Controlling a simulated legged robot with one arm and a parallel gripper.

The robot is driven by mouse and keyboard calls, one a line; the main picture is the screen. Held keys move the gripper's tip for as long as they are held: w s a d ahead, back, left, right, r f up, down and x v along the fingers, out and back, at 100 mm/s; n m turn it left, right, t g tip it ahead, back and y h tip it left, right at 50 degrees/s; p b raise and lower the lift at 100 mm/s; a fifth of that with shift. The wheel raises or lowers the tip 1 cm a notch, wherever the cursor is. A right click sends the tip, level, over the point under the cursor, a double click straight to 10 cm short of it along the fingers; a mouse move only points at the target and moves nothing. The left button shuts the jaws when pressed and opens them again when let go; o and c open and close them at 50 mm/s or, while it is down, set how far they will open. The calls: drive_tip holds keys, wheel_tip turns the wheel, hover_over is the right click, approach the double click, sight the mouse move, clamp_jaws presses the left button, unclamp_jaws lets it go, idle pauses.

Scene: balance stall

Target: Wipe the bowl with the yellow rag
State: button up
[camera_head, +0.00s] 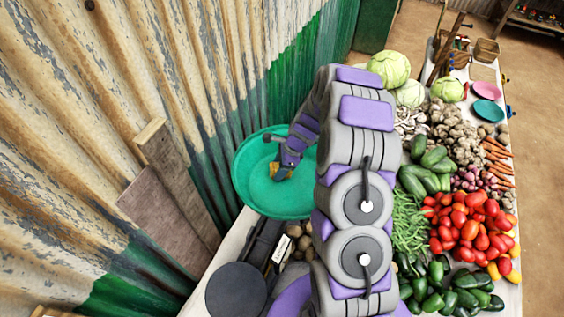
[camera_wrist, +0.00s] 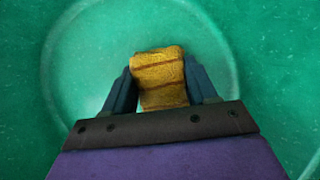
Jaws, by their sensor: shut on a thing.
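The bowl (camera_head: 261,193) is wide, round and green, and sits on the table to the left of my arm in the head view. Its green inner surface (camera_wrist: 255,75) fills the wrist view, with a round ring in the middle. My gripper (camera_wrist: 160,88) is shut on the yellow rag (camera_wrist: 159,72), a folded cloth with brown stripes. I cannot tell whether the rag touches the bowl. My arm hides the bowl's right edge.
A corrugated metal wall (camera_head: 130,110) stands close behind the bowl on the left. Wooden boards (camera_head: 175,185) lean on it. Tomatoes (camera_head: 465,225), cucumbers (camera_head: 425,170), green peppers (camera_head: 460,297) and cabbages (camera_head: 390,68) crowd the table right of my arm. Dark scale-like equipment (camera_head: 236,290) stands in front of the bowl.

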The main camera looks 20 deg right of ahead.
drive_tip(key=shift+s+a+f, duration=0.2)
drive_tip(key=shift+s, duration=0.1)
drive_tip(key=shift+c, duration=0.4)
drive_tip(key=shift+w+a+r+p, duration=0.1)
drive_tip(key=shift+r+p, duration=1.1)
drive_tip(key=shift+r, duration=0.55)
drive_tip(key=shift+r+p, duration=0.8)
drive_tip(key=shift+r, duration=0.5)
drive_tip(key=shift+r+p, duration=1)
drive_tip(key=shift+r, duration=0.6)
drive_tip(key=shift+w+f, duration=0.1)
